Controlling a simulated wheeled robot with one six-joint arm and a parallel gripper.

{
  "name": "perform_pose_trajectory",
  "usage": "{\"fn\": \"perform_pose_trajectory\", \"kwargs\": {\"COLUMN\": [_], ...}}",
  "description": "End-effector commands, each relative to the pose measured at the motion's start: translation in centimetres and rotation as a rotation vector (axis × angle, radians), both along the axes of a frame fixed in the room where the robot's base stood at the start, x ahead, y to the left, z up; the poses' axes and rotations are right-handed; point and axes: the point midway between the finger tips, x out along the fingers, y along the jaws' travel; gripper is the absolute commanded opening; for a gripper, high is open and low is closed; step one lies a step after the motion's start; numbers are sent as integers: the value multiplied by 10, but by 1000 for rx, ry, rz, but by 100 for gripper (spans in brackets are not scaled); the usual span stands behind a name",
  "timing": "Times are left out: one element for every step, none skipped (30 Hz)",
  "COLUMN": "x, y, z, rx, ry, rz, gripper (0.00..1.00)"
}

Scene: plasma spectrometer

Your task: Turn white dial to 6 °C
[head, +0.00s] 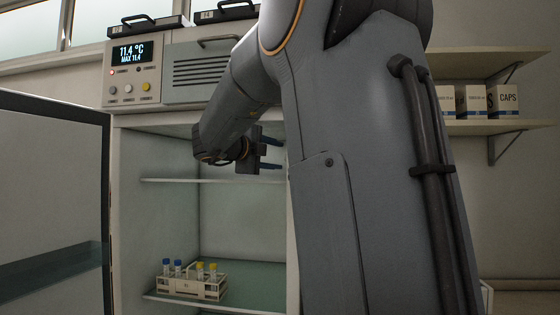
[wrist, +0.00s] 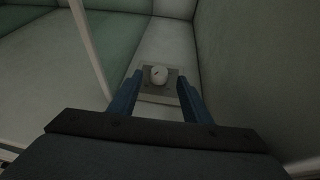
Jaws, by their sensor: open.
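The white dial (wrist: 158,75) sits on a small grey plate (wrist: 160,93) inside the cabinet, with a dark mark on its face. In the wrist view it appears between the two blue fingers of my gripper (wrist: 160,80), which are open and hold nothing. I cannot tell how far the fingertips are from it. In the head view my gripper (head: 271,153) is in the upper part of the open cabinet (head: 118,215), pointing right; my arm hides the dial there. The display (head: 131,53) reads 11.4 °C, MAX 11.4.
The cabinet door (head: 55,120) stands open at left. A shelf (head: 165,180) lies just below my gripper. A rack (head: 190,288) with blue- and yellow-capped tubes stands on the lower shelf.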

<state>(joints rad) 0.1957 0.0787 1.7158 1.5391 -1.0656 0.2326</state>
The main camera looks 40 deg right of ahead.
Motion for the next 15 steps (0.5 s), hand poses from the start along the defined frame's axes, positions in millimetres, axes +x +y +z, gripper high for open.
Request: {"fn": "perform_pose_trajectory", "kwargs": {"x": [-2,-3,-5,-7,-8,-9,-10,-11,-12,-12,-12,-13,-13,-13,-13], "y": [9,14,19,23,27,31,33,35,37,38,39,40,40,40,40], "z": [-1,-1,0,1,1,1,2,2,2,2,3,3,3,3,3], "rx": [0,1,1,1,1,0,0,0,0,0,0,0,0,0,0], "ry": [-2,-2,-2,-2,-2,-1,-1,-1,-1,-1,-1,0,-1,0,0], "rz": [2,3,2,1,1,2,1,0,-1,-1,-1,-1,-2,-2,-2], "gripper": [44,44,44,44,44,44,44,44,44,44,44,44,44,44,44]}}
